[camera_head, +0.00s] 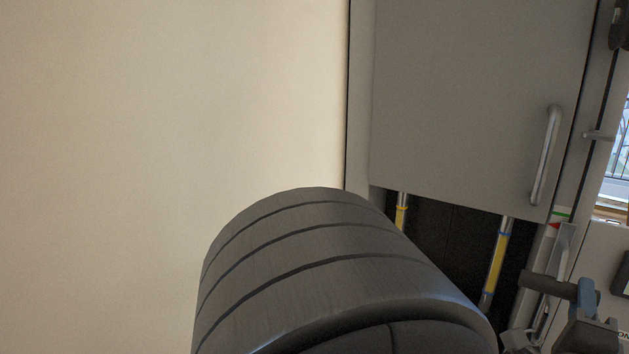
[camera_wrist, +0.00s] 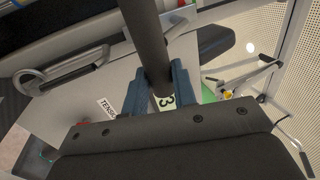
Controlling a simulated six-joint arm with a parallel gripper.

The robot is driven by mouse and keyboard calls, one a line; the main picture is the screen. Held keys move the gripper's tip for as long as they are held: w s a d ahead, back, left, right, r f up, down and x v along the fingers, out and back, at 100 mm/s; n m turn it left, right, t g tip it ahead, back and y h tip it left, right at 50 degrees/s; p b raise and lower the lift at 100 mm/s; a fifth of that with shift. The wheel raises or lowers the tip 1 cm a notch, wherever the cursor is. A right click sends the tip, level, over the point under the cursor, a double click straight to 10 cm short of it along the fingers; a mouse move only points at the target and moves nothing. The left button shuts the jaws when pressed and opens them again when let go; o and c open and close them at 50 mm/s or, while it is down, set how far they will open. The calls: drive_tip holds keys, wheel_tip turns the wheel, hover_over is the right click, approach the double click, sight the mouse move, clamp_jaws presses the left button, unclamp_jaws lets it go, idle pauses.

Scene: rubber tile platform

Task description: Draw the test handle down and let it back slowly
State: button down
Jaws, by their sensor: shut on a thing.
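The test handle is a dark round bar. It shows in the head view at the lower right (camera_head: 546,286) and runs down from the top in the wrist view (camera_wrist: 145,38). My gripper (camera_wrist: 157,88) has blue fingers, one on each side of the bar, and is shut on it. In the head view my gripper (camera_head: 583,299) is partly cut off by the picture edge. A pale label with a "3" shows between the fingers. A panel with a partly hidden "TENS..." label (camera_wrist: 106,107) lies behind them.
A grey cabinet door (camera_head: 480,90) with a metal pull (camera_head: 546,155) stands above two rods with yellow sleeves (camera_head: 401,215) (camera_head: 495,260). A plain pale wall (camera_head: 170,120) fills the left. A metal loop handle (camera_wrist: 60,72) is left of my fingers in the wrist view.

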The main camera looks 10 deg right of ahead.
drive_tip(key=shift+f, duration=4.2)
drive_tip(key=shift+r, duration=4.85)
drive_tip(key=c, duration=0.6)
unclamp_jaws()
drive_tip(key=shift+r, duration=0.2)
drive_tip(key=v, duration=0.7)
